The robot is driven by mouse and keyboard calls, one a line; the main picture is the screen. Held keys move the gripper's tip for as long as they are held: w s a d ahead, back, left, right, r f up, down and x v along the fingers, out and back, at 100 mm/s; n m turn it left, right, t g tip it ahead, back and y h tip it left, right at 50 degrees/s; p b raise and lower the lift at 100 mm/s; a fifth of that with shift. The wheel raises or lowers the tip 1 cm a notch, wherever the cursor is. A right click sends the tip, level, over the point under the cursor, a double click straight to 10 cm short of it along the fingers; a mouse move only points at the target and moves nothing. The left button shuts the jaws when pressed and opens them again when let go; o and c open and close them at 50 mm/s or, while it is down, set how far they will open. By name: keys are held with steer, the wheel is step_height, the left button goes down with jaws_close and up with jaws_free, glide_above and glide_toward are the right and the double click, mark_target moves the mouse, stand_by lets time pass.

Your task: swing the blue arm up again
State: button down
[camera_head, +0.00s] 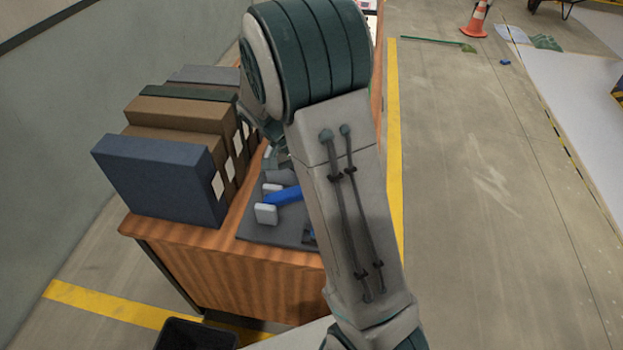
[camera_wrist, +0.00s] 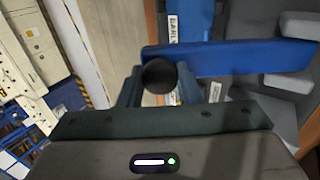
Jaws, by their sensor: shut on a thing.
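The blue arm (camera_head: 283,196) shows in the head view as a short blue bar above a dark base plate (camera_head: 262,232) on the wooden cabinet. Pale grey blocks (camera_head: 266,214) sit beside it. In the wrist view the blue arm (camera_wrist: 230,58) runs sideways from the right to the middle, and a round black knob (camera_wrist: 159,75) is at its left end. My gripper (camera_wrist: 160,82) is shut on this knob, with one finger on each side. In the head view my own arm hides part of the device and most of my gripper.
A row of binders or boxes, with a blue one (camera_head: 158,180) in front, stands left of the device on the wooden cabinet (camera_head: 225,275). A black bin (camera_head: 195,335) is below its front edge. The floor to the right is open, with an orange cone (camera_head: 476,20) far off.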

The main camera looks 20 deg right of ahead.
steer(key=w+a+r+g+h+p, duration=0.2)
steer(key=w+a+r+h+p, duration=0.1)
steer(key=a, duration=0.6)
steer(key=w+r+h, duration=0.1)
steer(key=w, duration=0.1)
steer(key=shift+w+a+r, duration=0.2)
steer(key=shift+w+a, duration=0.15)
steer(key=shift+a, duration=0.05)
steer(key=shift+f, duration=0.1)
steer(key=c, duration=1)
jaws_free()
steer(key=shift+c, duration=0.2)
steer(key=shift+w+g, duration=0.1)
steer(key=shift+g, duration=0.2)
